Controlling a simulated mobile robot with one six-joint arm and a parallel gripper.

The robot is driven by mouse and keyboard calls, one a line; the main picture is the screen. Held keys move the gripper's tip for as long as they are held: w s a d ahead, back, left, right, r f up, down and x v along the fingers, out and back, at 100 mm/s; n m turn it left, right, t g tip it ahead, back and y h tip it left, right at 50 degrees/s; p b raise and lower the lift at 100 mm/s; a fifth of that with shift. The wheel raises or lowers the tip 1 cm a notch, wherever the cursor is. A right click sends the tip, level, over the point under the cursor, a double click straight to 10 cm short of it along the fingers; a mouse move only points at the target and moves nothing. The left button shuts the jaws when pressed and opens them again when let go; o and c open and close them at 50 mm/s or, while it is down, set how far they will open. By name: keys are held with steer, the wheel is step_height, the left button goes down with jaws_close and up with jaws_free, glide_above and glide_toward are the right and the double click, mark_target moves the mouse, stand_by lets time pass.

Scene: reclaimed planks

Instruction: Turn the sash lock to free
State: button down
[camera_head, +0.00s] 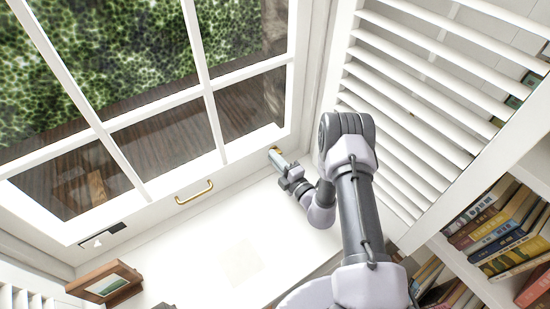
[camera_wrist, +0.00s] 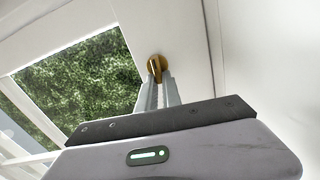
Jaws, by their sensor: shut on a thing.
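The sash lock (camera_wrist: 153,64) is a small brass piece on the white window frame, with a round base and a raised thumb lever. In the head view, only a bit of its brass (camera_head: 275,150) shows beside my gripper. My gripper (camera_wrist: 157,76) reaches up to the lock in the wrist view, its two fingers close together and shut on the lever. In the head view my gripper (camera_head: 278,158) is at the lower right corner of the sash. The fingertips hide part of the lever, so its exact angle is hard to tell.
The paned window (camera_head: 165,135) has a brass pull handle (camera_head: 194,192) on its bottom rail. A white louvred shutter (camera_head: 420,100) stands close on the right of my arm. Bookshelves (camera_head: 500,240) are at lower right. A framed picture (camera_head: 105,285) stands lower left. The white sill is mostly clear.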

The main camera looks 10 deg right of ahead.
steer(key=shift+f+n, duration=0.1)
steer(key=shift+n, duration=0.4)
steer(key=c, duration=1.5)
jaws_free()
